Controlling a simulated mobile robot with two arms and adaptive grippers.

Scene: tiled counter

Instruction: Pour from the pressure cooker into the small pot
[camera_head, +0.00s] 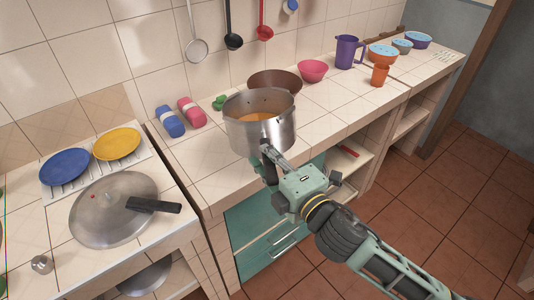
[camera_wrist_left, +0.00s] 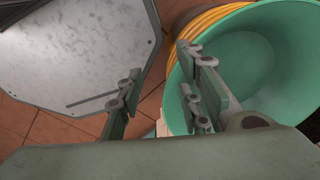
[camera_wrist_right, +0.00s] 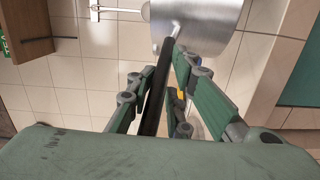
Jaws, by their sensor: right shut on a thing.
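The pressure cooker (camera_head: 262,135) is a tall silver pot with orange contents, looking roughly upright at the counter's front edge. I cannot tell whether it is clear of the tiles. My right gripper (camera_head: 272,158) is shut on its black handle; in the right wrist view the handle (camera_wrist_right: 155,100) runs between the fingers to the silver wall (camera_wrist_right: 205,22). A brown round vessel (camera_head: 275,79) stands just behind the cooker, partly hidden; I cannot tell whether it is the small pot. My left gripper (camera_wrist_left: 160,100) is open and empty, and outside the head view.
A silver lid (camera_head: 105,215) with a black handle lies on the left counter near blue and yellow plates (camera_head: 117,144). A pink bowl (camera_head: 313,70), purple jug (camera_head: 348,52) and orange cup (camera_head: 380,75) stand to the right. A green tub (camera_wrist_left: 240,60) is near my left gripper.

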